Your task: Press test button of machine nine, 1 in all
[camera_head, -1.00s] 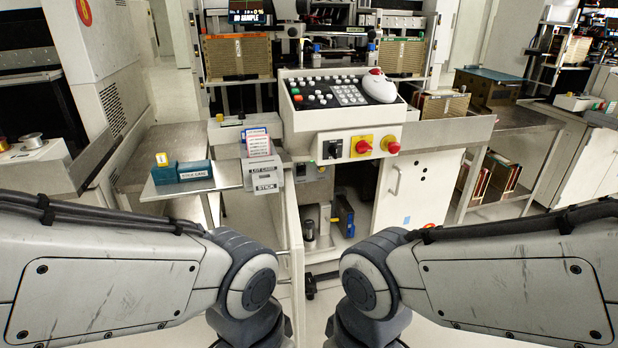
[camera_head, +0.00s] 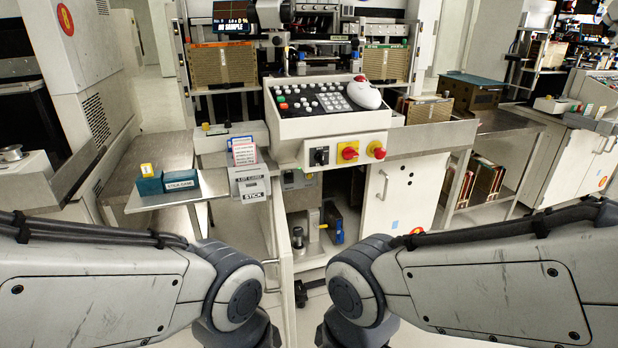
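A machine stands ahead of me with a tilted control panel (camera_head: 300,103) bearing several white, green, red and dark buttons and a keypad. A white trackball mouse-like device (camera_head: 364,93) with a red ball sits at the panel's right end. Below it, the front face carries a black switch (camera_head: 320,156) and two red knobs on yellow plates (camera_head: 348,151). I cannot read which button is the test button, nor a number nine on this machine. Both my arms reach in from the sides at the bottom; their grippers are below the picture.
A metal table (camera_head: 500,122) stands at the right. A small monitor (camera_head: 231,17) shows above the machine. The floor at the left is partly clear.

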